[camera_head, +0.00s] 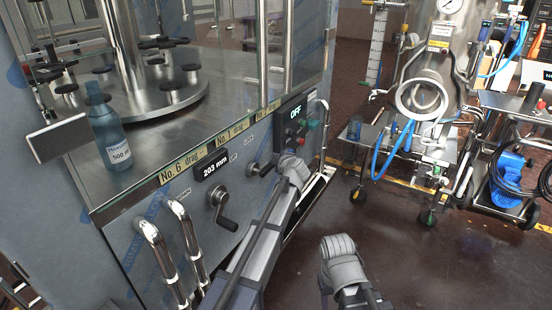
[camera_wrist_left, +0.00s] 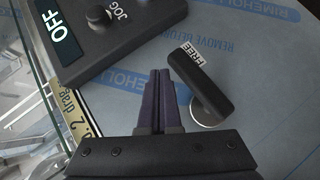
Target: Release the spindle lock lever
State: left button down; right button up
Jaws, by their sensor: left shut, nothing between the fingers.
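The spindle lock lever (camera_wrist_left: 197,82) is a black bar on a round silver pivot in the left wrist view. Its far end lies at a small white label (camera_wrist_left: 192,53) reading FREE. What looks like the same lever (camera_head: 264,168) shows on the machine's front in the head view, beside my left wrist. My left gripper (camera_wrist_left: 161,76) is shut and empty, just left of the lever, with a narrow gap seen between them. In the head view its fingers are hidden by my arm. My right arm is at the lower middle; its fingers do not show.
A dark control panel (camera_wrist_left: 105,30) with an OFF display and JOG knob is left of my fingers. A crank handle (camera_head: 220,207) and chrome rails (camera_head: 187,240) stick out of the machine front. A bottle (camera_head: 106,130) stands on the machine's top. Floor to the right is clear before the carts.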

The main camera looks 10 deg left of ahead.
pick_arm(q)
jog(key=s+d+r+p, duration=0.3)
jog(key=d+r+p, duration=0.3)
jog(key=r+p, duration=0.3)
jog(key=shift+d+r+p, duration=0.2)
jog(key=shift+r+p, duration=0.2)
jog(key=shift+r, duration=0.4)
